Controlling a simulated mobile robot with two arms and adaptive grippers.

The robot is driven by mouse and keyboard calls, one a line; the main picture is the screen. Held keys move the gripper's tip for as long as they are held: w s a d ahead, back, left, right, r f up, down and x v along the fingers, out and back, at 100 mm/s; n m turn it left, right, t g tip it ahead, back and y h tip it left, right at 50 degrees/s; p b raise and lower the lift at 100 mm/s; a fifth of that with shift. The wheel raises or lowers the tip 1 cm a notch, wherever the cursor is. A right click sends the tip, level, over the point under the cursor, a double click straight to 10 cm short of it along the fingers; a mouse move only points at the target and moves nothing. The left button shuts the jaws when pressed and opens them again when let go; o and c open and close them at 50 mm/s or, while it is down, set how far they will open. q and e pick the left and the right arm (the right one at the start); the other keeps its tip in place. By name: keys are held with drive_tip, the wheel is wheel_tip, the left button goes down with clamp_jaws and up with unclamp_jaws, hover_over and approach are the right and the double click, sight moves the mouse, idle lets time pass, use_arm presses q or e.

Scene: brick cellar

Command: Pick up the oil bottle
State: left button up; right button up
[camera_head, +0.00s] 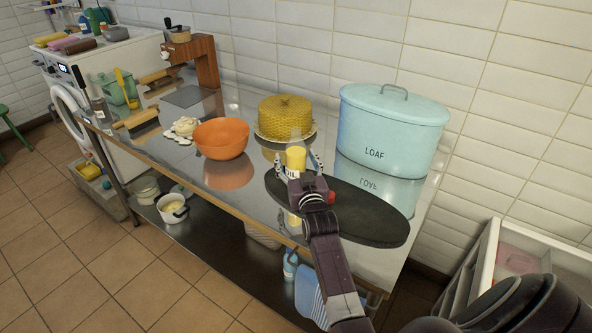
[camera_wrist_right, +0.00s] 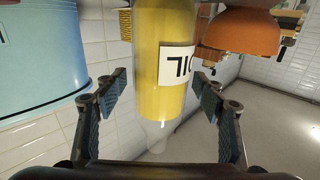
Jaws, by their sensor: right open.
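The oil bottle (camera_head: 296,157) is yellow with a clear upper part. It stands upright on the shiny metal table, at the left end of a dark oval board. In the right wrist view the oil bottle (camera_wrist_right: 166,60) appears upside down, with part of a white label showing. My right gripper (camera_head: 300,174) is open at the bottle's near side and hides its lower part in the head view. In the wrist view the fingers of the right gripper (camera_wrist_right: 160,98) are on either side of the bottle, with gaps visible. My left gripper is not in view.
The dark oval board (camera_head: 365,212) lies right of the bottle. A blue LOAF tin (camera_head: 390,130) stands behind it, and a yellow woven-patterned dome (camera_head: 284,115) is behind the bottle. An orange bowl (camera_head: 221,138) is to the left. A tiled wall borders the table.

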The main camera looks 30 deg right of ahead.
drive_tip(key=c, duration=1.4)
drive_tip(key=shift+r, duration=0.1)
drive_tip(key=shift+c, duration=1)
